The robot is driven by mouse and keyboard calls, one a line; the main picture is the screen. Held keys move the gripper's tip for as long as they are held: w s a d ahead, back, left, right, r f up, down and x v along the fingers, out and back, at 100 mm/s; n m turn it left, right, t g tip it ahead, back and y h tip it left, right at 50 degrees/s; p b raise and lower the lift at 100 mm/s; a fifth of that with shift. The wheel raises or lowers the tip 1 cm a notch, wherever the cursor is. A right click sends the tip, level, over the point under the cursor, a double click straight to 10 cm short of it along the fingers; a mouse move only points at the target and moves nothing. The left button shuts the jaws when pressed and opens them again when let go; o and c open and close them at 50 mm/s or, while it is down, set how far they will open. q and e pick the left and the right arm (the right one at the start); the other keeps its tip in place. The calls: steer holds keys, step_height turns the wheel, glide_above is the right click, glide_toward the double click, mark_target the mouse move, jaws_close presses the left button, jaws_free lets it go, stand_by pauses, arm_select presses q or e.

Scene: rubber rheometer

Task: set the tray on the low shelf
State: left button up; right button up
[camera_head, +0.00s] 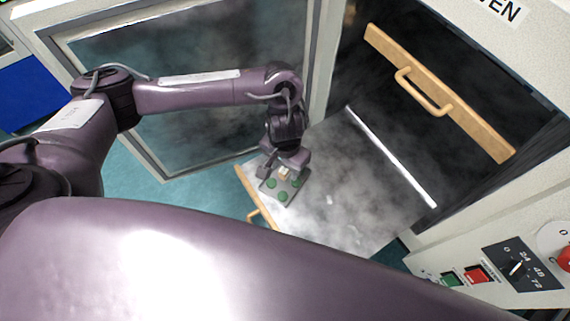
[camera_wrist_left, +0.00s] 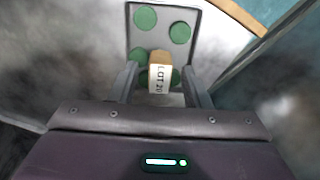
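The tray (camera_head: 289,186) is a small grey plate with several green discs and a tan upright block as its grip. In the head view it appears to rest on the pale low shelf (camera_head: 345,185), near the shelf's front left edge. The left wrist view shows the tray (camera_wrist_left: 163,14) and its block (camera_wrist_left: 160,74), labelled "LOT 20". My left gripper (camera_head: 281,172) is over the tray. In the left wrist view its fingers (camera_wrist_left: 160,82) stand on both sides of the block with gaps between, so it is open. My right gripper is out of view.
The low shelf has a wooden front with a handle (camera_head: 262,215). A higher shelf's wooden front (camera_head: 440,92) is above it at the right. The glazed oven door (camera_head: 190,90) stands open at the left. A control panel (camera_head: 515,268) is at the lower right.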

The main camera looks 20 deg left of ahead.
arm_select(q)
step_height(320, 180, up, 12)
steer(key=p, duration=0.5)
steer(key=shift+r, duration=0.15)
stand_by(0.5)
